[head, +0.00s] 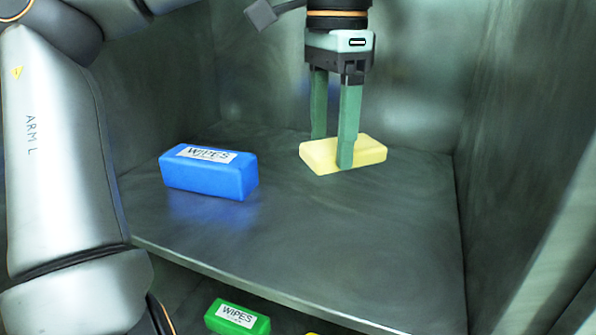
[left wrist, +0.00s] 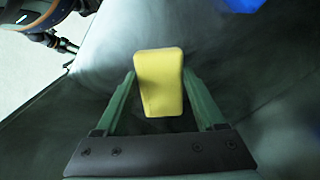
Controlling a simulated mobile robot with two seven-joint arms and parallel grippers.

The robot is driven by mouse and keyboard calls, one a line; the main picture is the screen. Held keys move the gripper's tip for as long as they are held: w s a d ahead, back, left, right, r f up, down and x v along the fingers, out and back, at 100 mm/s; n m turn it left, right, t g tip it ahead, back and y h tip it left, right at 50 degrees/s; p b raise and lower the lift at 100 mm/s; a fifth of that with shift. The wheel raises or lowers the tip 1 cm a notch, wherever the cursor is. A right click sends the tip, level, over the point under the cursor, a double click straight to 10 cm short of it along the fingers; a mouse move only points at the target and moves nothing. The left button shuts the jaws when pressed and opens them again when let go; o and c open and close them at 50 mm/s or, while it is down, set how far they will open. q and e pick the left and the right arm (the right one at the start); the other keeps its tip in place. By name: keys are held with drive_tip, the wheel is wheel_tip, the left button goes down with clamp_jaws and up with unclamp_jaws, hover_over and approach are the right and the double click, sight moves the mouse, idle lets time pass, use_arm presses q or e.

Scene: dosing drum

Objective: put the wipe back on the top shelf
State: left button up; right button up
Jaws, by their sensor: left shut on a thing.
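The wipe is a pale yellow block (head: 318,158) at the back of the top shelf (head: 330,235). My left gripper (head: 333,153) reaches down from above with its green fingers on either side of the wipe and is shut on it. The left wrist view also shows the yellow wipe (left wrist: 160,85) between the two fingers. The wipe lies flat, on the shelf or just above it; I cannot tell whether it touches. My right gripper is not in view.
A blue WIPES box (head: 208,175) stands on the same shelf to the left of the wipe. A green WIPES box (head: 237,317) is on a lower level, below the shelf's front edge (head: 270,287). Metal walls (head: 520,130) close the right and back. The shelf's front right is clear.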

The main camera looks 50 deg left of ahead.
sight(326, 224)
use_arm(q)
wheel_tip(326, 224, down, 10)
drive_tip(key=shift+r, duration=0.1)
idle(0.4)
drive_tip(key=o, duration=1.2)
drive_tip(key=shift+c, duration=0.2)
wheel_tip(326, 224, up, 12)
drive_tip(key=shift+s, duration=0.1)
